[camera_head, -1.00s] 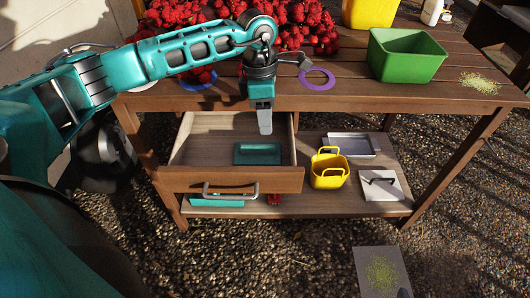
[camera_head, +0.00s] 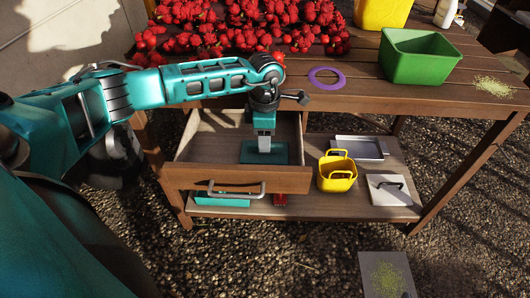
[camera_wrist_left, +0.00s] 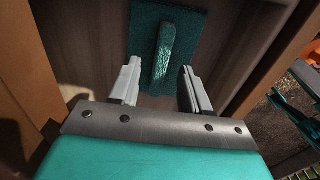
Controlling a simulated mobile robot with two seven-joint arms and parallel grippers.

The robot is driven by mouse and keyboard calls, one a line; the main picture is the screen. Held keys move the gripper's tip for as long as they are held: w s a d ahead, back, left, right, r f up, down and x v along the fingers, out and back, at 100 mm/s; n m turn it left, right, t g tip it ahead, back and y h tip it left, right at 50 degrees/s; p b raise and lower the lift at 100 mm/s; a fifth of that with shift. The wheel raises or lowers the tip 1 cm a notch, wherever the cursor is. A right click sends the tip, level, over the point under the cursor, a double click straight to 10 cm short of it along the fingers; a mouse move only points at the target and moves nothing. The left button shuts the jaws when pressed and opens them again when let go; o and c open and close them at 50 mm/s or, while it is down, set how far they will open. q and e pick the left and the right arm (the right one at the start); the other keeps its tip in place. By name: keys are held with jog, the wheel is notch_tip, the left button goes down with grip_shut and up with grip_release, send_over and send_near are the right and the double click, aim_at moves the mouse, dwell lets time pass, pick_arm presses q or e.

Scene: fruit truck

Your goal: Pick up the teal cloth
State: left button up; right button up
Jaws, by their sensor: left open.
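The teal cloth (camera_head: 281,154) lies flat inside the open drawer (camera_head: 236,180). In the left wrist view the cloth (camera_wrist_left: 147,22) has a raised ridge down its middle, running between the fingers. My left gripper (camera_head: 265,149) points down into the drawer over the cloth. Its two fingers (camera_wrist_left: 160,70) are apart, one on each side of the ridge, and hold nothing. I cannot tell whether the fingertips touch the cloth. My right gripper is not in view.
The drawer walls surround the gripper. The tabletop above has red fruit (camera_head: 245,22), a purple ring (camera_head: 326,70) and a green bin (camera_head: 418,62). A yellow basket (camera_head: 337,178), a metal tray (camera_head: 362,147) and another teal item (camera_head: 222,200) sit on the lower shelf.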

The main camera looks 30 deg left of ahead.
pick_arm(q)
notch_tip(320, 180, down, 2)
grip_shut()
dwell(0.5)
